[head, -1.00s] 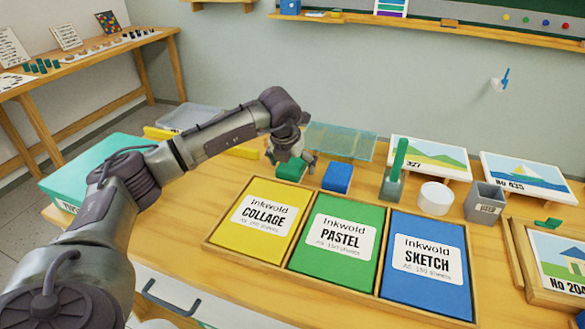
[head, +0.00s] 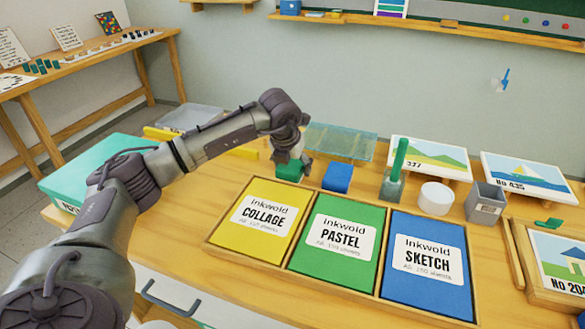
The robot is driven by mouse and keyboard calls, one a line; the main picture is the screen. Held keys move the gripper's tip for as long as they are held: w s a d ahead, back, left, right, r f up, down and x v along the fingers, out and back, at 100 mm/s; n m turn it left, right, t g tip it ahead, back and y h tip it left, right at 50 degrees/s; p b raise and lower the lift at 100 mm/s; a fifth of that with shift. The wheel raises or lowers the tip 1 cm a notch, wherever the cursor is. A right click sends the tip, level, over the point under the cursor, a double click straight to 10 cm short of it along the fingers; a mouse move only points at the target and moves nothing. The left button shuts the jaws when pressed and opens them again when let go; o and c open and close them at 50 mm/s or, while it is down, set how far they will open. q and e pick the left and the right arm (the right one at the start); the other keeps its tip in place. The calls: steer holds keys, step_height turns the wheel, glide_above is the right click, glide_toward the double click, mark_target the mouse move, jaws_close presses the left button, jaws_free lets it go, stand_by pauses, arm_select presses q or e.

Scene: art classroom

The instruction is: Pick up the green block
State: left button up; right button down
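The green block (head: 289,171) is on the wooden table, just behind the yellow collage pad and left of a blue block (head: 337,177). My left gripper (head: 291,160) points down over the green block. One dark finger shows at the block's right side, and the block's upper part is partly hidden by the gripper. I cannot tell whether the fingers press on the block or stand slightly apart from it. The block appears to rest on the table. My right gripper is not in view.
A wooden tray (head: 208,240) holding yellow, green and blue pads lies in front. To the right stand a green upright piece on a grey base (head: 392,186), a white cylinder (head: 436,198) and a grey cup (head: 485,203).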

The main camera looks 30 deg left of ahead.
mark_target(296, 162)
arm_select(q)
steer(key=c, duration=0.6)
steer(key=shift+c, duration=0.2)
steer(key=shift+r, duration=0.2)
